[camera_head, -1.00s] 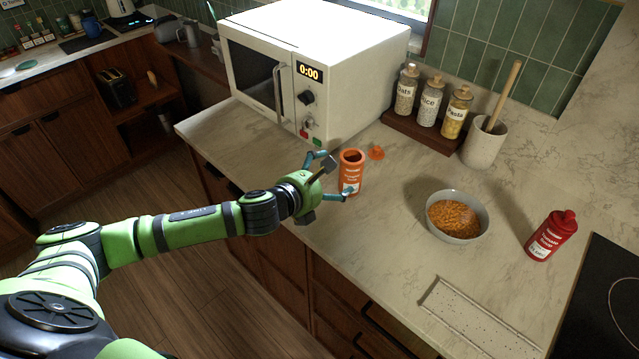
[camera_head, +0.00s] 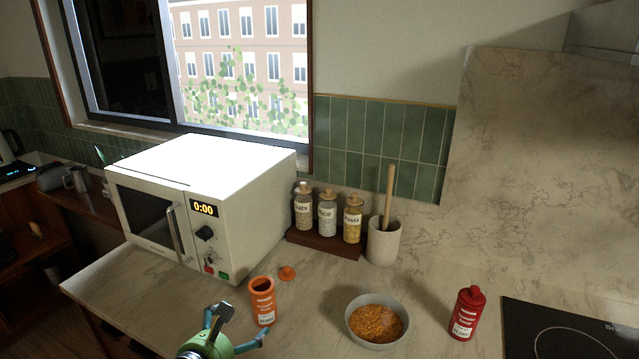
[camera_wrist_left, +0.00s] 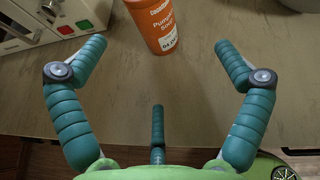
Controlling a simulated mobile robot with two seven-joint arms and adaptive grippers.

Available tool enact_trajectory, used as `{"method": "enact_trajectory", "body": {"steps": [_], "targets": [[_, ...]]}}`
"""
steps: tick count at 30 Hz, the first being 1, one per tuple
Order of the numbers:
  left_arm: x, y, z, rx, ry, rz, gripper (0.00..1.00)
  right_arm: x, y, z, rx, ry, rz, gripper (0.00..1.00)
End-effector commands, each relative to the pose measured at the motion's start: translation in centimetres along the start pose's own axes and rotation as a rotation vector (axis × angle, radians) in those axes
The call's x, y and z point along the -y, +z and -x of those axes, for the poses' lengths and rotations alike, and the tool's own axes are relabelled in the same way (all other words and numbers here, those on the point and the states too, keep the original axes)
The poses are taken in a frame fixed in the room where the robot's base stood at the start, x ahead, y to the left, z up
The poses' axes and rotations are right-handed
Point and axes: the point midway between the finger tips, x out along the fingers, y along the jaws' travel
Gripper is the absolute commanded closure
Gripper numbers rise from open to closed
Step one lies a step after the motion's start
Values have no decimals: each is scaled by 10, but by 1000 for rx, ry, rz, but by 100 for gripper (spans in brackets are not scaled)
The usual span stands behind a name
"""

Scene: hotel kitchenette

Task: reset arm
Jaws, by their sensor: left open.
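My left gripper (camera_head: 236,326) is green with teal fingers and is low in the head view, just in front of the orange soup container. In the left wrist view its fingers (camera_wrist_left: 160,65) are spread wide with nothing between them. The open orange container (camera_head: 262,302) stands upright on the counter, and it also shows beyond the fingertips in the left wrist view (camera_wrist_left: 153,25). Its orange lid (camera_head: 287,273) lies behind it on the counter. My right gripper is in neither view.
A white microwave (camera_head: 230,215) stands at the left back. A grey bowl of orange food (camera_head: 350,331), a red bottle (camera_head: 467,314) and a black cooktop (camera_head: 540,325) are to the right.

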Motion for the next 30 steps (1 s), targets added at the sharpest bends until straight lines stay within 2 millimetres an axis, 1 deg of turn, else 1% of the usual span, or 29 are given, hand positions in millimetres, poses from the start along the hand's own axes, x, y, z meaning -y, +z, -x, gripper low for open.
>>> {"method": "enact_trajectory", "body": {"steps": [1, 2, 3, 5, 6, 8, 9, 10, 12, 15, 18, 21, 23, 28, 29, 30], "targets": [[14, -16, 4, -27, 1, 163, 1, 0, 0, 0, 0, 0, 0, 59], [21, -24, 6, -42, 12, 276, 1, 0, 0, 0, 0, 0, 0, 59], [28, -36, 11, -63, 33, 439, 1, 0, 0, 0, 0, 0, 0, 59], [36, -53, 20, -93, 80, 693, 1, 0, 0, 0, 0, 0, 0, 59], [38, -63, 26, -107, 116, 850, 1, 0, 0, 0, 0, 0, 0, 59], [41, -79, 37, -126, 180, 1078, 1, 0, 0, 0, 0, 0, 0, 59], [41, -90, 44, -134, 228, 1229, 1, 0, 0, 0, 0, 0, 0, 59], [41, -98, 50, -139, 270, 1341, 1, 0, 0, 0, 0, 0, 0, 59], [39, -118, 66, -139, 376, 1592, 1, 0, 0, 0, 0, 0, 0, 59], [33, -145, 90, -113, 538, 1904, 1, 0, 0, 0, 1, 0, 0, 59], [28, -168, 113, -66, 694, 2151, 1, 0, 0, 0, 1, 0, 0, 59], [24, -189, 135, -1, 847, 2350, 1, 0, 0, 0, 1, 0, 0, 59], [21, -201, 149, 47, 938, 2454, 1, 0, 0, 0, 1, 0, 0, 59], [16, -232, 189, 224, 1203, 2702, 1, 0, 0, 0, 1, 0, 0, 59], [14, -237, 188, 241, 1224, 2717, 1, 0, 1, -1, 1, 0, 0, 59], [12, -245, 179, 232, 1220, 2703, 1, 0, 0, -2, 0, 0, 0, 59]]}}
